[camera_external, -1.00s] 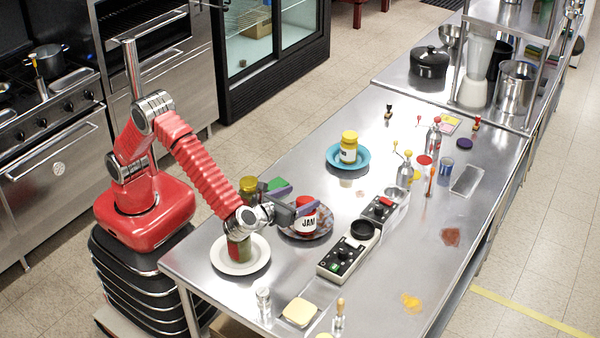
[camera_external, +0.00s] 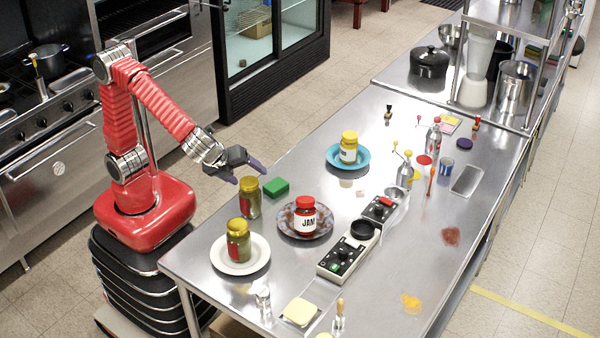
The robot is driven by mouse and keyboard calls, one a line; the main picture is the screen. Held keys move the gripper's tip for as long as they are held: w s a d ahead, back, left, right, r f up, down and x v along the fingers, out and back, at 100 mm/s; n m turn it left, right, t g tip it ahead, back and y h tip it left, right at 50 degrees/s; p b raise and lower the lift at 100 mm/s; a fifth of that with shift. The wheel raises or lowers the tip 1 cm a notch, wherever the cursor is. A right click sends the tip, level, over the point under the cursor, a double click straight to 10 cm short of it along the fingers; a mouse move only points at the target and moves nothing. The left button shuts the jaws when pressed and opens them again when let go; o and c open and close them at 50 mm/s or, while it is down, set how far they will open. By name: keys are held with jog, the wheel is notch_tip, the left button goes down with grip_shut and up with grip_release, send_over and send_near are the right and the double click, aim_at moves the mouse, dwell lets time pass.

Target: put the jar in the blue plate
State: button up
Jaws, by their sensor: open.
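The blue plate (camera_external: 331,164) lies on the steel table, and a jar with a yellow lid (camera_external: 348,148) stands upright in it. A red-lidded jam jar (camera_external: 305,217) stands on a dark patterned plate (camera_external: 288,232). A gold-lidded jar (camera_external: 238,240) stands on a white plate (camera_external: 221,265), and another gold-lidded jar (camera_external: 249,198) stands on the bare table nearby. My gripper (camera_external: 246,172) is open and empty. It is raised near the table's left edge, close to the gold-lidded jar on the bare table in the picture, apart from the jam jar and the blue plate.
A green sponge (camera_external: 276,187) lies beside the gold-lidded jar. A black and silver appliance (camera_external: 350,252) stands right of the jam jar. Bottles, a blue can (camera_external: 446,169) and utensils crowd the right. The table between the jam jar and the blue plate is mostly clear.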

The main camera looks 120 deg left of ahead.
jog(key=s+d+n+t+h, duration=0.2)
jog(key=s+d+n+h, duration=0.2)
jog(key=s, duration=0.4)
jog(key=s+d+n+t+h, duration=0.2)
jog(key=s+d+n+h, duration=0.1)
jog(key=s+d+n, duration=0.3)
jog(key=s+d, duration=0.2)
jog(key=s, duration=0.1)
jog(key=shift+d+f+n+t+h, duration=0.3)
jog(key=shift+h, duration=0.1)
jog(key=shift+o, duration=0.4)
dwell(0.9)
